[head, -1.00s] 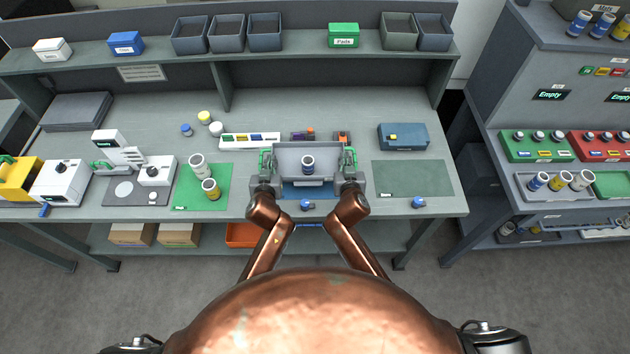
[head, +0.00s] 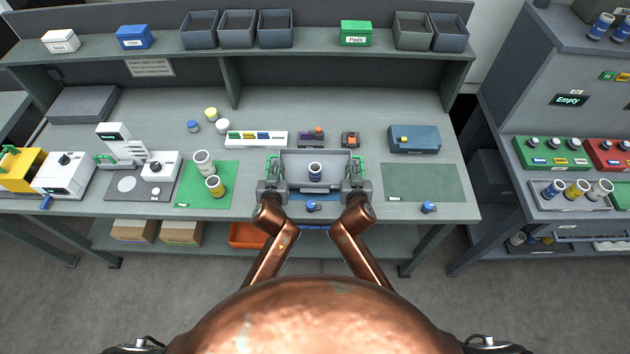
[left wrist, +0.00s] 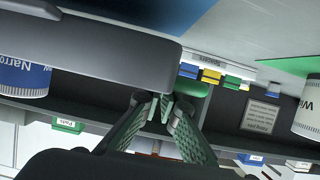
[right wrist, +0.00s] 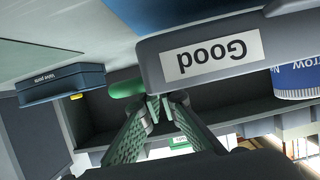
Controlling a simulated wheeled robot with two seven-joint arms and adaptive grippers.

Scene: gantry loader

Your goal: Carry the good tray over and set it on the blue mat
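The grey good tray (head: 290,160) is at the middle front of the bench, with a blue-banded white container (head: 315,172) in it. Its "Good" label (right wrist: 212,55) shows in the right wrist view. The blue mat (head: 297,199) shows below and in front of the tray; the tray hides the rest. The tray seems a little above it, but the gap is hard to judge. My left gripper (head: 269,184) and right gripper (head: 359,184) are at the tray's two sides, by its green handles. Their fingers look closed there, though the contact is partly hidden.
A green mat (head: 226,172) with two containers lies to the left. A dark green mat (head: 440,180) is to the right, with a blue box (head: 414,139) behind it. A small blue item (head: 312,206) is at the blue mat's front.

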